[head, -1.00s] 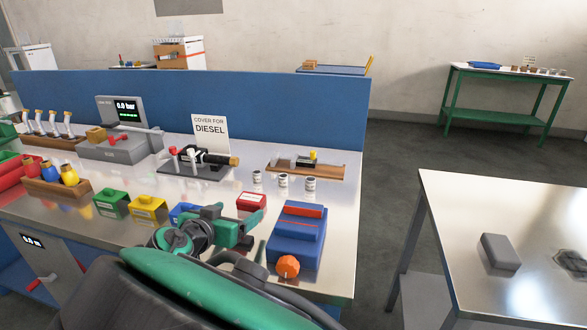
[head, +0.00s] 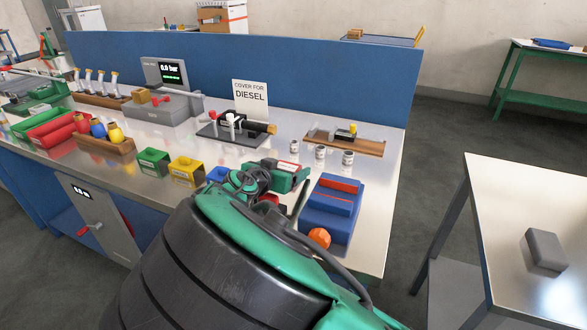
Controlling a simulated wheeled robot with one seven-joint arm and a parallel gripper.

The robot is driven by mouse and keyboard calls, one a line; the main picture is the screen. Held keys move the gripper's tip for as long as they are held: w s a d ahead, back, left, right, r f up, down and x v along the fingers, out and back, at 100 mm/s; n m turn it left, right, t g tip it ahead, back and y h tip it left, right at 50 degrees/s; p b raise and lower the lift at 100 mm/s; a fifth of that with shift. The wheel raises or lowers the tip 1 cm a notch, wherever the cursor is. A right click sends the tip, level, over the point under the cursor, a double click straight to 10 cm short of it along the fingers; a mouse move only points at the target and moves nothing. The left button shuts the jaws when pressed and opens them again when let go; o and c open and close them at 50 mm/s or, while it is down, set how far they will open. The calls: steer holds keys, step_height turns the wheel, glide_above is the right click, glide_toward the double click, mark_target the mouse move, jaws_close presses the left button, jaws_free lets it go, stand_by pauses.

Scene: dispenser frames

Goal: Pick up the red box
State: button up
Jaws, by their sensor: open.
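The red box (head: 288,165), with a pale label, is mostly hidden in the head view. Only its upper part shows past my green gripper. My gripper (head: 303,178) is at the box's near side and overlaps it in the picture. It is open; its fingers are small and partly lost behind the wrist, and I cannot tell whether they touch the box. Another red patch (head: 268,199) shows beside my wrist; I cannot tell what it belongs to.
A blue device (head: 327,207) with an orange knob stands close on the right. Small white jars (head: 320,152) and a wooden tray (head: 365,146) lie behind.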

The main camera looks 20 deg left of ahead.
steer(key=shift+w+f, duration=0.2)
steer(key=shift+w, duration=0.25)
steer(key=c, duration=1.2)
steer(key=shift+o, duration=0.2)
steer(key=shift+r, duration=0.2)
